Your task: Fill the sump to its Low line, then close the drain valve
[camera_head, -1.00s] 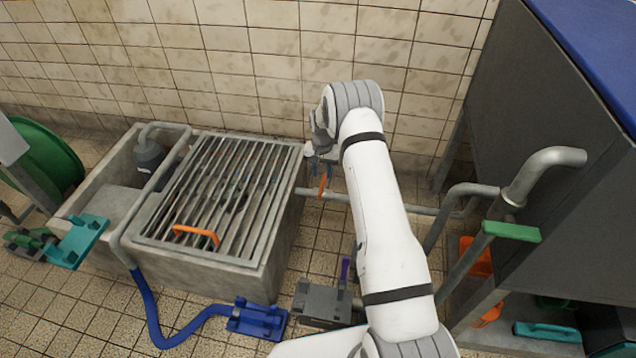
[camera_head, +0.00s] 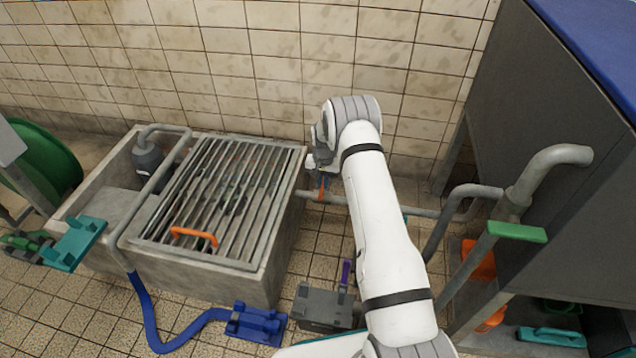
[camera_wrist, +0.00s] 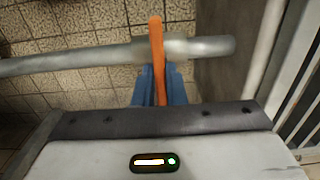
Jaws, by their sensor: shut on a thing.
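The concrete sump (camera_head: 200,270) stands at left in the head view, under a slatted grate (camera_head: 215,200) with an orange handle. The water level and any Low line cannot be made out. A grey pipe (camera_head: 400,208) runs right from the sump. An orange valve lever (camera_head: 321,186) is on this pipe, close to the sump's right side. In the wrist view the lever (camera_wrist: 156,50) lies crosswise to the pipe (camera_wrist: 80,62). My gripper (camera_wrist: 160,85) has its blue fingers on both sides of the lever's near end, shut on it. In the head view my gripper (camera_head: 319,172) is partly hidden by my wrist.
A blue hose (camera_head: 150,315) runs along the floor to a blue-clamped coupling (camera_head: 257,322) beside a grey block (camera_head: 323,306). A green-handled pipe (camera_head: 517,232) and a dark cabinet (camera_head: 560,200) stand at right. A green reel (camera_head: 48,160) is at far left.

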